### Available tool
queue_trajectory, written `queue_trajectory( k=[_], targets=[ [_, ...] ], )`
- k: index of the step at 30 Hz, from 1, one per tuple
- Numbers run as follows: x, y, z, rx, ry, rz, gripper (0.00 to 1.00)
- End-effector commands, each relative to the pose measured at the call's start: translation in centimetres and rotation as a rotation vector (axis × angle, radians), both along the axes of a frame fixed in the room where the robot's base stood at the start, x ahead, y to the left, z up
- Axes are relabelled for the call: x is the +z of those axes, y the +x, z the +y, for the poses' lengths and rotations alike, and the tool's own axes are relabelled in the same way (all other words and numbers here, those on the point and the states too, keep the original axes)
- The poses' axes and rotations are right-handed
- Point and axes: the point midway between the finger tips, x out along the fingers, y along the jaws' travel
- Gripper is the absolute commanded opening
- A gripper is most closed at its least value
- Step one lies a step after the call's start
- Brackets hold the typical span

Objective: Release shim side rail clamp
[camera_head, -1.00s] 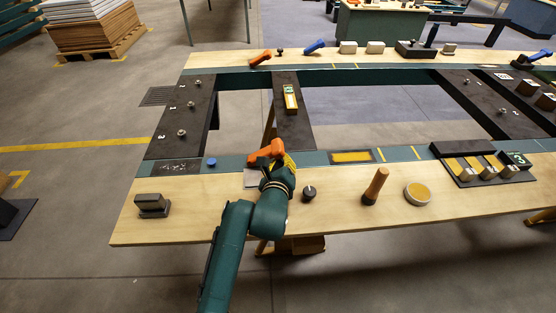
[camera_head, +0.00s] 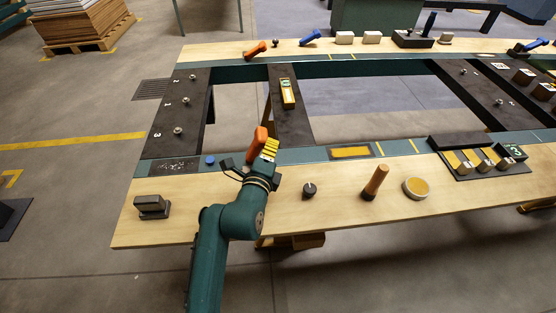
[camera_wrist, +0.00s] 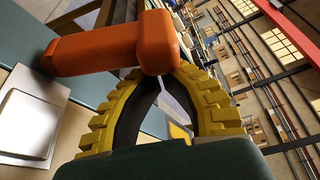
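The orange clamp handle (camera_head: 260,138) stands raised on the near teal side rail (camera_head: 318,157), left of the middle of the bench. In the wrist view the orange handle (camera_wrist: 115,45) lies across the top of the fingers, its rounded end at the fingertips. My gripper (camera_head: 269,149) is at the handle's right side in the head view. In the wrist view its yellow ribbed fingers (camera_wrist: 172,78) come together at the tips, with nothing seen held between them. The handle hides part of the tips. The clamp's base is largely hidden by my gripper.
Another orange clamp handle (camera_head: 255,49) and a blue one (camera_head: 310,38) are on the far rail. A black knob (camera_head: 309,190), a wooden-handled tool (camera_head: 375,183) and a round tin (camera_head: 416,188) stand right of my arm. A dark block (camera_head: 151,206) stands left.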

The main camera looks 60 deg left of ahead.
Motion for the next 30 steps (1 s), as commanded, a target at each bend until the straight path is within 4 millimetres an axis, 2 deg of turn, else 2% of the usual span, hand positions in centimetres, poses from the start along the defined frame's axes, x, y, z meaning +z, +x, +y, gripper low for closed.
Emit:
queue_trajectory(
  k=[1,17,30],
  targets=[
    [-0.5,-0.4,0.2,0.002,-0.02,-0.038,0.0],
    [1.4,-3.3,1.8,0.002,-0.218,-0.408,0.0],
    [2.0,-4.2,2.2,0.001,-0.215,-0.401,0.0]
  ],
)
